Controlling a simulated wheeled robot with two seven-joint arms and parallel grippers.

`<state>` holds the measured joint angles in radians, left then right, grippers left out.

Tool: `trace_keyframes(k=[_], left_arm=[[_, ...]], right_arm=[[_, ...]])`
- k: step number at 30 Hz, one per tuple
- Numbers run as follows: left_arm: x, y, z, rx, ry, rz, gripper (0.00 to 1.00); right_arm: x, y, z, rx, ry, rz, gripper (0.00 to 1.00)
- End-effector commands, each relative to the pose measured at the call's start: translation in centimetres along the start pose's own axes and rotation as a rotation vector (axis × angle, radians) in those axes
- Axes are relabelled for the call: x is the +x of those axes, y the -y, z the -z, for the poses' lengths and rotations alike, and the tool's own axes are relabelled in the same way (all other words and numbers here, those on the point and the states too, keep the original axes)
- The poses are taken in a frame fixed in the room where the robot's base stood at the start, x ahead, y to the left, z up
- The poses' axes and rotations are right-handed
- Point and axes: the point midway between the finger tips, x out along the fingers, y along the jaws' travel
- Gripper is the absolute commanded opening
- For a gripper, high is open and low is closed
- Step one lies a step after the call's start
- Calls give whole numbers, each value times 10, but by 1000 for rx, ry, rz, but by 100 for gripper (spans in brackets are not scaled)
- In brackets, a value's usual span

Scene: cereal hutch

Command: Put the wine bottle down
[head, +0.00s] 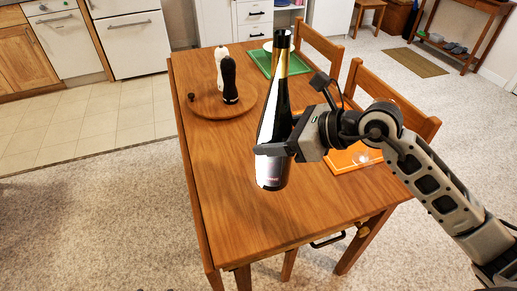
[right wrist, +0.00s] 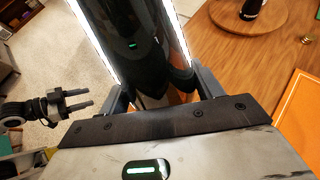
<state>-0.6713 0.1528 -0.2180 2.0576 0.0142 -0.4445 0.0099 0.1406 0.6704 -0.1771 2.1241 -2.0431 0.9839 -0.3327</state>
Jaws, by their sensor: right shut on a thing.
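A dark wine bottle (head: 273,115) with a gold neck foil and a pale label is roughly upright over the near part of the wooden table (head: 230,218). My right gripper (head: 276,148) is shut around its lower body, coming from the right. The bottle's base seems above the tabletop, but the height of any gap is hard to tell. In the right wrist view the bottle (right wrist: 130,45) fills the space between the fingers. My left gripper (right wrist: 80,99) shows at the left of that view, its two fingers apart and empty.
A round wooden board (head: 205,108) holds a white mill (head: 221,62) and a black mill (head: 229,80). A green tray (head: 262,62) lies at the back, and an orange mat (head: 345,158) on the right. Chairs (head: 375,85) stand along the right side. The near left tabletop is clear.

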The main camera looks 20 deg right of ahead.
Motion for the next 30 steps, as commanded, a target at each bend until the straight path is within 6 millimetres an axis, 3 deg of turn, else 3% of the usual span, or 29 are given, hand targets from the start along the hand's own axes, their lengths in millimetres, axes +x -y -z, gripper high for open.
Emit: trace_keyframes(k=[3,9,14,21,30], left_arm=[[0,1,-1,2,5,1,50],[1,1,1,3,-1,2,50],[2,2,3,4,-5,2,50],[0,1,7,1,-11,3,50],[1,0,7,-7,-13,4,50]], right_arm=[[25,2,10,5,2,0,16],[48,3,20,2,3,2,16],[60,3,25,1,1,1,16],[72,4,50,2,1,2,16],[73,4,52,0,1,3,16]])
